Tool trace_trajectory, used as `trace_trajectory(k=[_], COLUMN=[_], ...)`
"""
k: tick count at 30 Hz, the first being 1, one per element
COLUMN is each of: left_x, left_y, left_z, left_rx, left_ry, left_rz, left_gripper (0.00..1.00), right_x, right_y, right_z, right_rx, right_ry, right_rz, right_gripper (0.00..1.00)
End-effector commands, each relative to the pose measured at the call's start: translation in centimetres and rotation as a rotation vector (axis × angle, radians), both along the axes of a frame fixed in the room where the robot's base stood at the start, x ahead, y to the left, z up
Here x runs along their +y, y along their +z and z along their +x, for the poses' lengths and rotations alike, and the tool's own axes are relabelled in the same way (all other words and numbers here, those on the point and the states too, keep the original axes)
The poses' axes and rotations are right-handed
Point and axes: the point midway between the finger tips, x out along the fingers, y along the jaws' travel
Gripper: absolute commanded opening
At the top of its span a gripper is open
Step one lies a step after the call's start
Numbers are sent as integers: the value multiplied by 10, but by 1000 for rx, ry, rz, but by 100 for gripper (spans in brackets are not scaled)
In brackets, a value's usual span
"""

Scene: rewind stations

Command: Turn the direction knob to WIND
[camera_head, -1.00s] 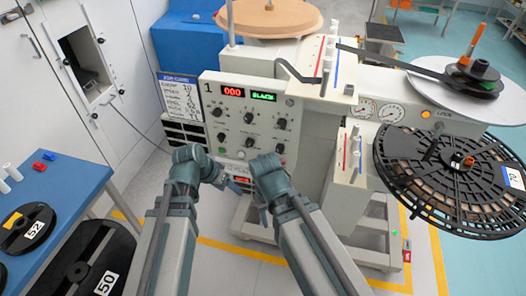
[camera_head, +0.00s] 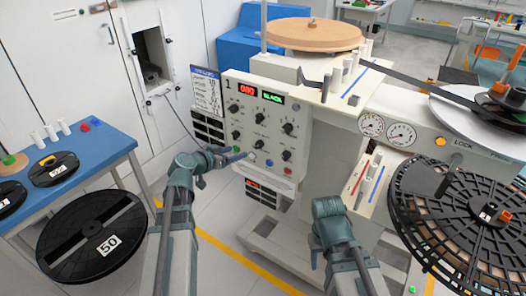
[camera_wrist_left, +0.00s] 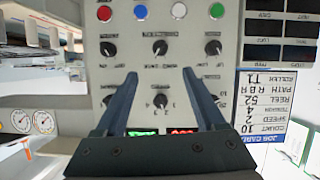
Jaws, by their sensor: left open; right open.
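The machine's control panel (camera_head: 249,122) carries two rows of black knobs, with a row of coloured buttons below. The panel appears upside down in the left wrist view (camera_wrist_left: 134,70). I cannot read which knob is the direction knob. In the left wrist view, one middle knob (camera_wrist_left: 160,100) shows between my spread fingers, and another middle knob (camera_wrist_left: 160,47) lies beyond the tips. My left gripper (camera_head: 232,156) is open and empty in front of the panel's lower left; it also shows in the left wrist view (camera_wrist_left: 160,80). My right gripper (camera_head: 317,257) hangs low right of the panel, mostly hidden by its wrist.
A blue table (camera_head: 105,148) with reels stands at the left, with a large black reel (camera_head: 62,240) in front. A large reel (camera_head: 410,195) sits on the machine's right side. A job card (camera_head: 206,90) is beside the panel.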

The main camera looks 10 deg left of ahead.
Motion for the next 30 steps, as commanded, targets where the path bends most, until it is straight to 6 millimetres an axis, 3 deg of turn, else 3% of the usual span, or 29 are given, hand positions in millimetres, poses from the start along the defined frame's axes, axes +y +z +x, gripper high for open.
trace_trajectory(k=[5, 21, 30], left_x=[-2, -37, -47], left_y=[-4, -44, -53], left_z=[7, 94, 117], left_rx=[0, 2, 2], left_ry=[-1, -3, -2], left_rz=[0, 0, 0], left_gripper=[72, 72, 72], right_x=[0, 0, 0], right_y=[-4, -43, -52], right_z=[0, 0, 0], right_rx=[0, 0, 0], right_ry=[0, 0, 0], right_rz=[0, 0, 0], right_gripper=[50, 50, 50])
